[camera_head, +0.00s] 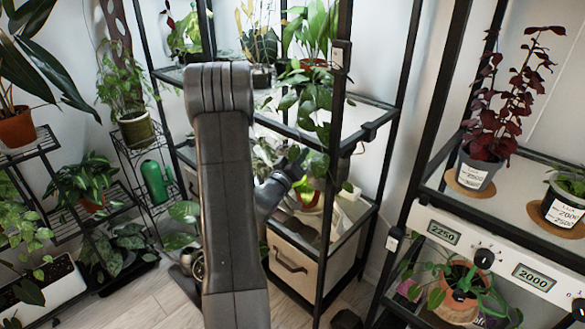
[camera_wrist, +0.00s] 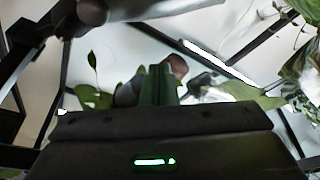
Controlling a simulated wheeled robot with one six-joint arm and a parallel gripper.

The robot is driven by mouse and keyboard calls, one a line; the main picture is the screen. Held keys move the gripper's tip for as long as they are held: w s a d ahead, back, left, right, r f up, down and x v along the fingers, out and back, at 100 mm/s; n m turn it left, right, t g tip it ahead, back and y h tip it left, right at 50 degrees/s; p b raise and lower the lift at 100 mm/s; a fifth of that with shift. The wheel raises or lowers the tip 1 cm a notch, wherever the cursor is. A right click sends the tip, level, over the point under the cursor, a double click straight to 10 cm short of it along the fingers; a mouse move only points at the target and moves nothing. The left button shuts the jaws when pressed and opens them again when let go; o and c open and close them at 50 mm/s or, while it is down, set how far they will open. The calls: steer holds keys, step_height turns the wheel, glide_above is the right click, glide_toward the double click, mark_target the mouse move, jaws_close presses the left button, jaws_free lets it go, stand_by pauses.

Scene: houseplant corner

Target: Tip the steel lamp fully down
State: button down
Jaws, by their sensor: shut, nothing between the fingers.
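My gripper (camera_head: 296,160) reaches in between the shelves of the middle rack, partly behind my own arm. I cannot make out the steel lamp for certain in either view. A small grey metallic shape (camera_wrist: 203,86) shows just right of the fingertips in the wrist view; I cannot tell whether it is part of the lamp, or whether the fingers touch it. My arm hides much of the rack's left side in the head view.
Leaves and a small red-and-green pot (camera_head: 307,192) are close to my gripper. Black rack posts (camera_head: 333,130) and a glass shelf (camera_head: 370,112) bound the space. A beige drawer box (camera_head: 300,262) is below. A plant rack with dials (camera_head: 484,258) stands right.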

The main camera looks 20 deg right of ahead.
mark_target(319, 161)
steer(key=shift+s+d+f+b, duration=0.15)
steer(key=shift+d+f+b, duration=0.05)
steer(key=shift+d+f, duration=0.55)
steer(key=shift+s+d+f+b, duration=0.15)
steer(key=shift+d+f+b, duration=0.05)
steer(key=shift+d+f, duration=0.5)
steer(key=shift+r, duration=0.15)
steer(key=shift+s+d+f+n+b, duration=0.2)
steer(key=shift+f+n+b, duration=0.1)
steer(key=shift+f+b, duration=0.15)
steer(key=shift+s+d+f+n+y+b, duration=0.15)
steer(key=shift+s+f+n+y+b, duration=0.15)
steer(key=shift+n+b, duration=0.25)
steer(key=shift+r, duration=0.1)
